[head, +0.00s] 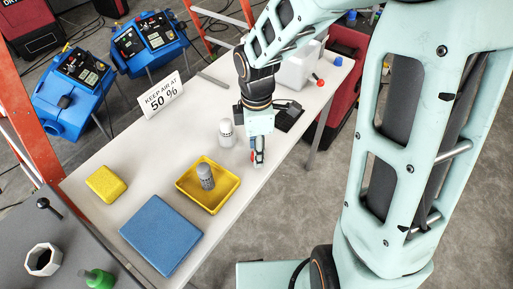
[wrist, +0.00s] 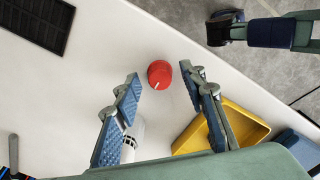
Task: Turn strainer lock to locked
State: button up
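A round red knob (wrist: 160,74) with a white pointer mark sits on the white table, in front of my open fingers in the wrist view. It carries no readable label, so I cannot tell whether it is the strainer lock. My gripper (wrist: 160,95) is open and empty, its blue-padded fingers spread to either side of the knob's line. The knob appears beyond the fingertips, not between the pads. In the head view my gripper (head: 257,158) points down over the table's right edge, and a little red shows beside it; the knob is mostly hidden there.
A white bottle (head: 226,134) stands close left of my gripper. A yellow tray (head: 232,187) holds a grey bottle (head: 206,176). A blue pad (head: 161,234), yellow sponge (head: 106,184) and "KEEP AIR AT 50 %" sign (head: 162,96) are on the table. A dark panel (wrist: 35,22) lies behind.

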grip_shut()
jog(key=shift+m, duration=0.4)
jog(key=m, duration=0.4)
jog(key=m+b, duration=0.1)
jog(key=m, duration=0.8)
jog(key=shift+m+b, duration=0.45)
jog(key=shift+m, duration=1.55)
